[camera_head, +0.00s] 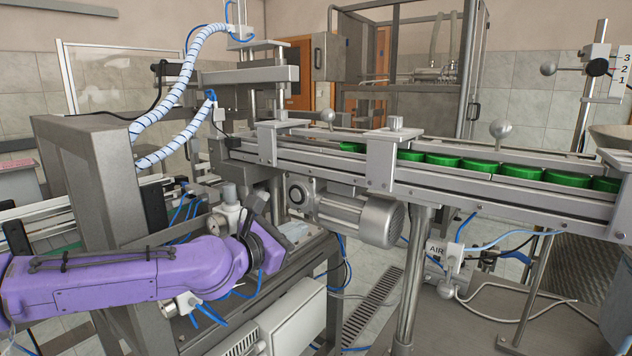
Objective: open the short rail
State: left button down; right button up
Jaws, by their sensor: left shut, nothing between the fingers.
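A metal cap conveyor (470,185) runs from the middle to the right edge, with a row of green caps (480,166) in its channel. Rails run along it, held by metal brackets. One ball knob (327,116) stands at the left part, and another ball knob (500,130) stands further right. I cannot tell for sure which section is the short rail. My left arm is purple and comes in from the left. My left gripper (264,207) is dark, shut and empty, below the left end of the conveyor and apart from the knobs. My right gripper is out of view.
A motor (365,218) hangs under the conveyor, close to my left gripper. A grey machine housing (100,185) and striped hoses (180,85) stand behind my left arm. Blue air lines (500,236) hang under the right part. Space above the right part is fairly clear.

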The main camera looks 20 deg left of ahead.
pick_arm(q)
jog(key=s+a+r+n+t+h, duration=0.1)
jog(key=a+r, duration=0.1)
jog(key=r, duration=0.5)
jog(key=s+a+r+n+t+h, duration=0.1)
jog(key=s+a+r+t, duration=0.1)
jog(key=r, duration=0.5)
jog(key=p, duration=0.1)
send_near(329, 123)
notch_tip(329, 123, down, 2)
jog(key=w, duration=0.2)
jog(key=w+d+r+p, duration=0.2)
jog(key=r, duration=0.1)
jog(key=shift+w+r, duration=0.2)
jog(key=shift+w, duration=0.15)
jog(key=shift+w+f, duration=0.1)
